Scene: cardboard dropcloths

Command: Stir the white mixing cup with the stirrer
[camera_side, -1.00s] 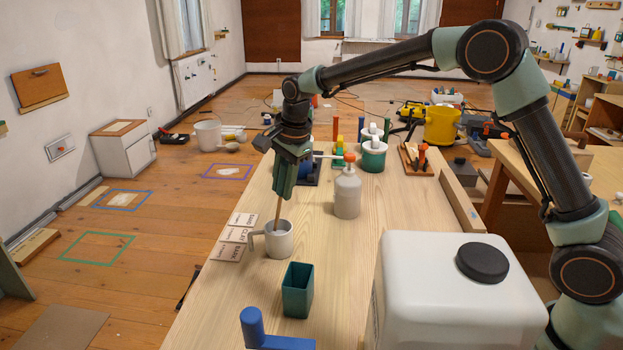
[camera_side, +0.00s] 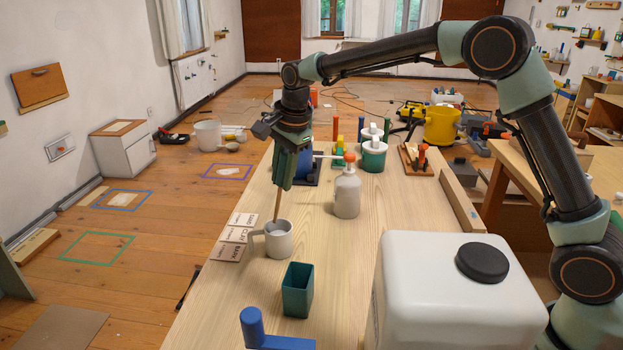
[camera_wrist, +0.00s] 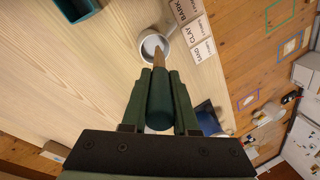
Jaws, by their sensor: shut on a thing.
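The white mixing cup (camera_side: 279,243) stands upright on the wooden bench, its handle toward the left. In the wrist view the cup (camera_wrist: 148,45) is at the top middle. My gripper (camera_side: 283,182) is above the cup, shut on the stirrer (camera_side: 277,208). The stirrer's thin wooden shaft points down, and its lower end is inside the cup, hidden by the rim. In the wrist view the stirrer's thick green handle (camera_wrist: 160,100) sits between my two fingers, with the shaft (camera_wrist: 158,58) reaching into the cup.
Labelled cards (camera_side: 233,236) lie left of the cup. A teal square holder (camera_side: 297,292) stands in front of it. A grey bottle with an orange top (camera_side: 347,193) stands behind right, and a large white canister (camera_side: 450,290) at front right. Bare bench lies between them.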

